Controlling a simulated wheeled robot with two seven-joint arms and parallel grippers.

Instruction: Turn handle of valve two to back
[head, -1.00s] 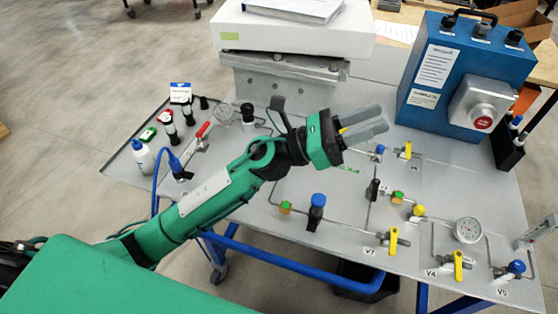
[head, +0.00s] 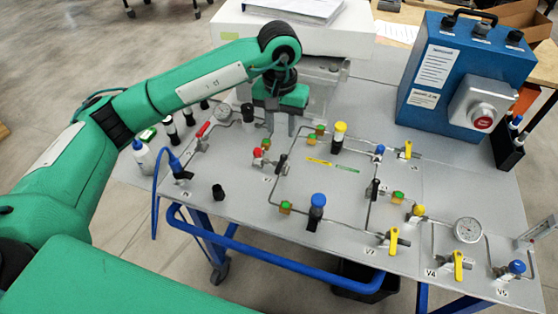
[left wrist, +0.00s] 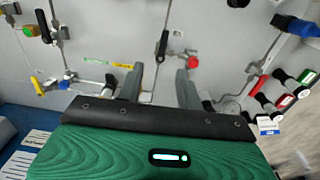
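A small black valve handle (head: 281,163) stands on the left middle of the grey panel, beside a red fitting (head: 257,153); I take it for valve two, but its label is too small to read. In the left wrist view the black handle (left wrist: 163,43) lies ahead of the fingertips, lined up between them. My left gripper (head: 280,126) points down at the panel behind the handle in the head view, with its two fingers apart and nothing between them. It also shows in the left wrist view (left wrist: 160,78). My right gripper is not in view.
A valve with a red handle (head: 203,129) and a gauge (head: 222,112) stand left of the gripper. A blue box (head: 465,75) stands at the back right.

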